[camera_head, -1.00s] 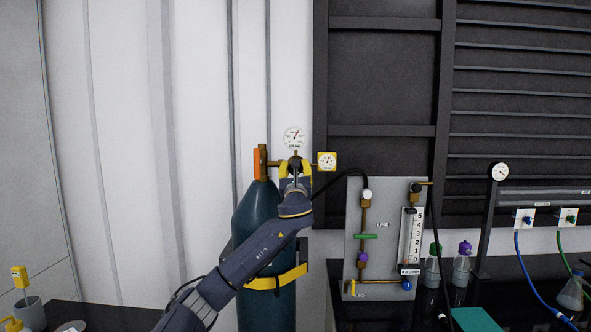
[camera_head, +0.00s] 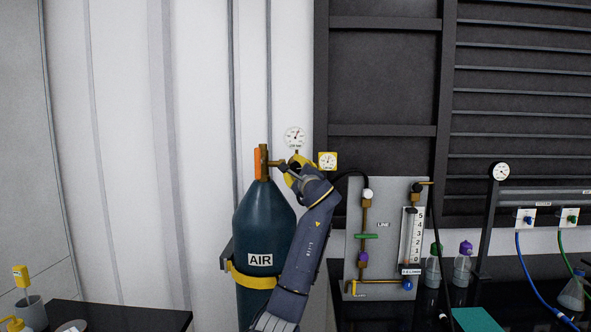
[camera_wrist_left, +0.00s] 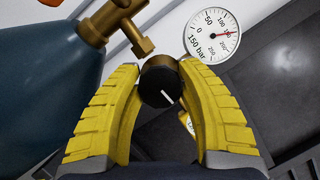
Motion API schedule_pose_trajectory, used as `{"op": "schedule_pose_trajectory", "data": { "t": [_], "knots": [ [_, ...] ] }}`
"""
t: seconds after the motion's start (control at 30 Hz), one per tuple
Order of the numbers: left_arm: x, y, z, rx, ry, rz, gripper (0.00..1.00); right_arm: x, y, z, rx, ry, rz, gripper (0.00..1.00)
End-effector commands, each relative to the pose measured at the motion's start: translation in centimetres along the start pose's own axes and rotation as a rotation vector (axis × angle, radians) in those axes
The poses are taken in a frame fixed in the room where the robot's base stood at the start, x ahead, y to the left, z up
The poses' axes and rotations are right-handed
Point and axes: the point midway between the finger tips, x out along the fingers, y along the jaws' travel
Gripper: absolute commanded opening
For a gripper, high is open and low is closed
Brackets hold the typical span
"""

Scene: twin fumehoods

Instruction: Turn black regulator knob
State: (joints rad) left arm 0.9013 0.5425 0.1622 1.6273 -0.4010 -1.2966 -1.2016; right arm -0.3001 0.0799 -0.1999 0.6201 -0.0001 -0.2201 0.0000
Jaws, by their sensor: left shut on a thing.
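The black regulator knob (camera_wrist_left: 158,86) sits between the yellow fingers of my left gripper (camera_wrist_left: 160,95) in the left wrist view. Its white mark slants from upper left to lower right. My left gripper is shut on the knob, with a finger on each side. In the head view, my left gripper (camera_head: 292,171) is at the brass regulator, beside the valve of the dark teal AIR cylinder (camera_head: 262,222). The knob is hard to make out there. My right gripper is in neither view.
A white round gauge (camera_head: 294,137) stands above the regulator and a yellow-framed gauge (camera_head: 328,160) is to its right. A grey flow panel (camera_head: 354,215) stands further right. A yellow strap (camera_head: 252,280) crosses the cylinder.

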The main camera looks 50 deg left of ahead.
Motion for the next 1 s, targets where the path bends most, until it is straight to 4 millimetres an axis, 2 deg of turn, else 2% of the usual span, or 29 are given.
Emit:
{"op": "schedule_pose_trajectory", "data": {
  "t": [0.6,1.0],
  "knots": [
    [0.02,0.03,0.03,-0.536,0.001,0.219,0.09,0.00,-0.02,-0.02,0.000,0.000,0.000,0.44],
    [-0.01,0.15,-0.02,-0.766,0.000,0.315,0.09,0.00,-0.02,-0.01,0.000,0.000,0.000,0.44]
  ]
}}
